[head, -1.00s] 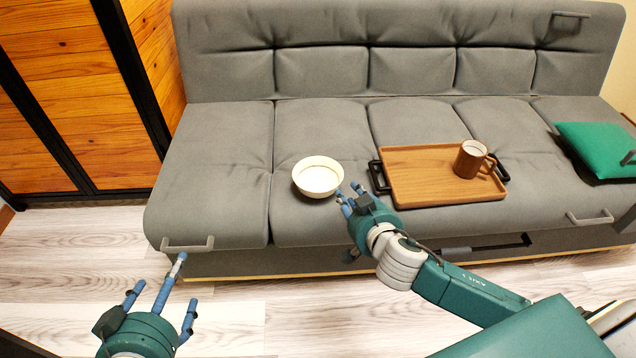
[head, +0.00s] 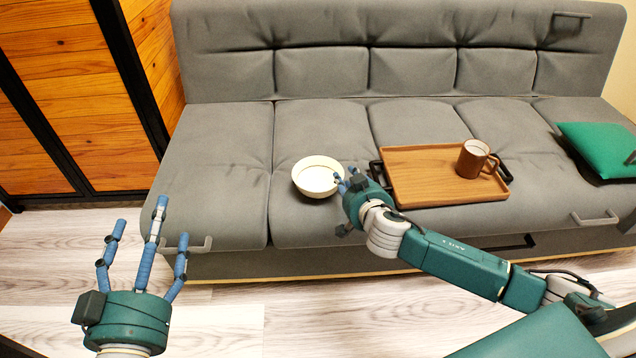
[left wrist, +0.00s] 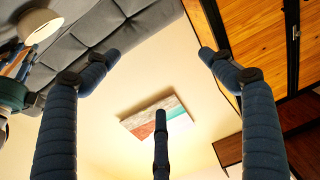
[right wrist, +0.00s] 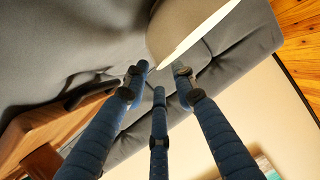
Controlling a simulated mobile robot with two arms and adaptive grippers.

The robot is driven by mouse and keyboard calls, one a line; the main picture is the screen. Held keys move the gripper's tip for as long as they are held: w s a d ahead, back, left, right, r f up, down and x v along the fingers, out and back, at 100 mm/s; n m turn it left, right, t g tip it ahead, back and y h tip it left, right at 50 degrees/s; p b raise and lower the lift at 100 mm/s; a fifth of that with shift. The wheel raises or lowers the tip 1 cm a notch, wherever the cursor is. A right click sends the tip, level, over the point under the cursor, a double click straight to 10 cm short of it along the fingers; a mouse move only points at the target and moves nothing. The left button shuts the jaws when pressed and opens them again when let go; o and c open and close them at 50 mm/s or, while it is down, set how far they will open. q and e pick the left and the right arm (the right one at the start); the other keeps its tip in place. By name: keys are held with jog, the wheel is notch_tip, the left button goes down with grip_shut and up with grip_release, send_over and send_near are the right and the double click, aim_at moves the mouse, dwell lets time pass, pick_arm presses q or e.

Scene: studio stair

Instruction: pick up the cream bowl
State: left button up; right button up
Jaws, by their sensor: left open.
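The cream bowl (head: 316,179) sits upright on the grey sofa seat, left of the tray. My right gripper (head: 347,179) is at the bowl's right rim in the head view. In the right wrist view, its fingertips (right wrist: 159,76) are drawn partly together by the rim of the bowl (right wrist: 188,28). I cannot tell whether they press on the rim. My left gripper (head: 146,238) is open and empty, raised in front of the sofa's left end. The left wrist view shows its fingers (left wrist: 160,75) spread, with the bowl (left wrist: 40,25) at upper left.
A wooden tray (head: 430,190) with dark handles lies just right of my right gripper, with a brown mug (head: 473,160) on it. A green cushion (head: 598,150) lies at the sofa's right end. The sofa seat (head: 215,170) left of the bowl is clear.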

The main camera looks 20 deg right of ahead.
aim_at(341, 171)
jog(key=x, duration=0.3)
jog(key=shift+f+b, duration=0.1)
jog(key=shift+b, duration=0.3)
grip_shut()
pick_arm(q)
jog(key=r+t, duration=0.1)
jog(key=r, duration=0.1)
jog(key=r+t, duration=0.1)
jog(key=r, duration=0.1)
jog(key=r+t, duration=0.1)
jog(key=r, duration=0.1)
jog(key=shift+s+d+h, duration=0.3)
jog(key=shift+s+h, duration=0.1)
